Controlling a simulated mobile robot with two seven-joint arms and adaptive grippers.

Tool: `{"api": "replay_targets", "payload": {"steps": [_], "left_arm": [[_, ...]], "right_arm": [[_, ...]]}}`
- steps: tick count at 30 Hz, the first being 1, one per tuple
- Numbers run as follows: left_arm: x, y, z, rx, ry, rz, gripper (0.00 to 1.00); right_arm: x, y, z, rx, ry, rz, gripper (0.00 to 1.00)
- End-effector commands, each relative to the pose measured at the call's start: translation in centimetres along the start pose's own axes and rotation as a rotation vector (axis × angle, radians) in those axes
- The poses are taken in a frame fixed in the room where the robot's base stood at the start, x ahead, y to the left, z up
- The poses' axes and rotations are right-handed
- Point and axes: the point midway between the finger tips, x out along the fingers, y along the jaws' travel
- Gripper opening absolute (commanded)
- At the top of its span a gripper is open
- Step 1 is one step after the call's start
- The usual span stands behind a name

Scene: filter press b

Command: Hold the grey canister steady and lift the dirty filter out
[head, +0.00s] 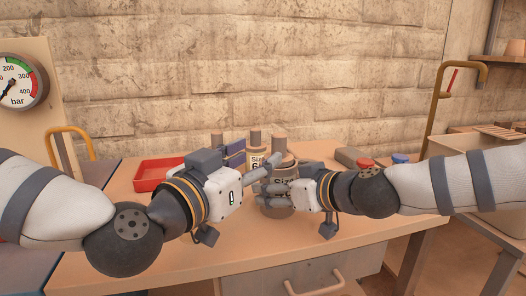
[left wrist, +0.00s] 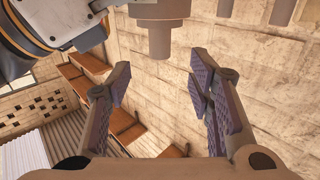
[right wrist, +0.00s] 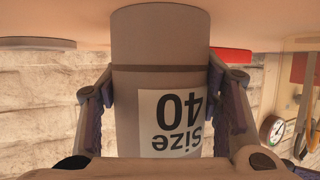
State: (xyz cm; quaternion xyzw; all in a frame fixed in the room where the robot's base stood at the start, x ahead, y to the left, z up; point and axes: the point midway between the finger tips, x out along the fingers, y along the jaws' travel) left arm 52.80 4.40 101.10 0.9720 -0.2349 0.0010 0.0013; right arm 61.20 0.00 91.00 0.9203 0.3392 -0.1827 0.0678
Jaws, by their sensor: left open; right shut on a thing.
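The grey canister (head: 279,209) stands upright on the table and has a white "Size 40" label, which the right wrist view (right wrist: 180,120) shows upside down. My right gripper (right wrist: 160,88) is shut on the canister's body, one finger on each side. A grey knob on a wider round top, seen as the dirty filter's top (head: 279,144), rises above the canister. It also shows at the top of the left wrist view (left wrist: 160,38). My left gripper (left wrist: 160,85) is open and empty close to this knob, not touching it visibly. The filter's lower part is hidden.
Another canister (head: 256,162) with a size label and a blue box (head: 235,150) stand behind. A red tray (head: 160,173) lies left on the table (head: 120,245). A grey block (head: 352,157), red knob (head: 367,163) and blue knob (head: 400,158) are at right. The front table is clear.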

Motion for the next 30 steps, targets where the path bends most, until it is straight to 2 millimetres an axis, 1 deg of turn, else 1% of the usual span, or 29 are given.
{"api": "replay_targets", "payload": {"steps": [1,6,9,12,16,23,24,26,27,29,30], "left_arm": [[1.2,0.0,0.1,0.001,-0.001,-0.001,0.47],[5.5,0.0,0.1,0.002,-0.001,-0.001,0.47],[7.4,0.0,0.1,0.001,-0.001,0.000,0.47],[8.7,0.0,0.1,0.001,-0.001,0.000,0.47],[9.4,0.0,0.1,0.002,-0.002,0.001,0.47],[9.5,0.0,0.1,0.002,-0.002,0.001,0.47],[9.5,0.0,0.1,0.002,-0.002,0.001,0.38],[9.5,0.0,0.1,0.002,-0.002,0.001,0.25],[9.5,0.0,0.1,0.002,-0.002,0.001,0.16],[9.5,0.0,0.1,0.002,-0.002,0.001,0.02],[9.5,0.0,0.1,0.002,-0.002,0.001,0.00]], "right_arm": [[0.0,-0.1,0.0,0.000,-0.001,-0.001,0.17],[0.0,0.0,0.0,0.000,-0.001,-0.001,0.17],[0.0,0.0,0.0,0.000,-0.001,-0.001,0.17],[0.0,0.0,0.0,0.000,-0.001,0.000,0.17],[0.0,0.0,0.1,0.000,-0.001,0.000,0.17],[0.0,0.0,0.1,0.000,-0.001,0.000,0.17],[0.0,0.0,0.1,0.000,-0.001,0.000,0.17],[0.0,0.0,0.1,0.000,-0.001,0.000,0.17],[0.0,0.0,0.1,-0.001,-0.001,0.000,0.17],[0.0,0.0,0.1,-0.001,-0.001,0.001,0.17],[0.0,0.0,0.1,-0.001,-0.001,0.001,0.17]]}}
